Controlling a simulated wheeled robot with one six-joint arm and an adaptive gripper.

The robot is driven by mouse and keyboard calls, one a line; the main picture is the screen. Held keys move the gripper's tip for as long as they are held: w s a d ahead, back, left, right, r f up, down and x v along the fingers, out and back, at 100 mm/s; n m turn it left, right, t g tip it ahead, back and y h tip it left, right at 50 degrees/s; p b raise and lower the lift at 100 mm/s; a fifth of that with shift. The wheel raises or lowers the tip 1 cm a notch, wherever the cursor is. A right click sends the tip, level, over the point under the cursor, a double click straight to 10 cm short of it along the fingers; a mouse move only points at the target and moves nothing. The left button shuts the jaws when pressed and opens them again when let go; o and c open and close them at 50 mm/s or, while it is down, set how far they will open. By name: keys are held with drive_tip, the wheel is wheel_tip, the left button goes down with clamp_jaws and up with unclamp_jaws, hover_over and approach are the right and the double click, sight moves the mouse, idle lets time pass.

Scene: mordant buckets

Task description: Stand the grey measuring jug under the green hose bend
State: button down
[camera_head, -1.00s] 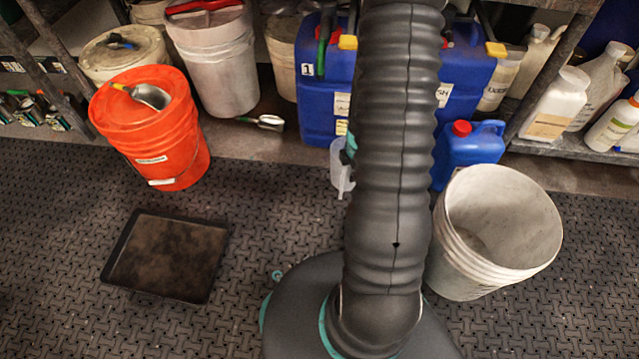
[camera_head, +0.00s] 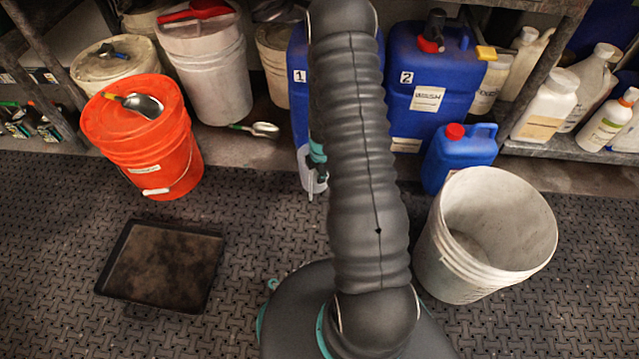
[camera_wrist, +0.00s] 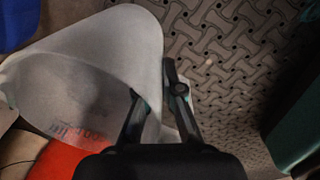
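The grey measuring jug (camera_wrist: 75,85) is pale and translucent, with faint red markings, and fills the left of the wrist view. My gripper (camera_wrist: 153,78) has its two fingers on either side of the jug's near edge, by its handle, and appears shut on it. In the head view the jug (camera_head: 311,180) shows only in part, left of my arm, in front of the blue canister marked 1; my arm hides the rest. My gripper (camera_head: 317,155) is mostly hidden there too. I cannot make out the green hose bend in the current frames.
An orange bucket (camera_head: 150,150) with a scoop on its lid stands left, behind a dark tray (camera_head: 160,265). An empty white bucket (camera_head: 440,255) stands right, near a small blue can (camera_head: 455,160). Blue canister 2 (camera_head: 425,110) is behind. Mat between tray and arm is clear.

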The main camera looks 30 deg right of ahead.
hover_over(319, 192)
drive_tip(key=shift+d+f+b, duration=0.15)
drive_tip(key=shift+f+b, duration=0.15)
drive_tip(key=shift+f, duration=1.75)
drive_tip(key=shift+f, duration=0.15)
drive_tip(key=c, duration=1.3)
unclamp_jaws()
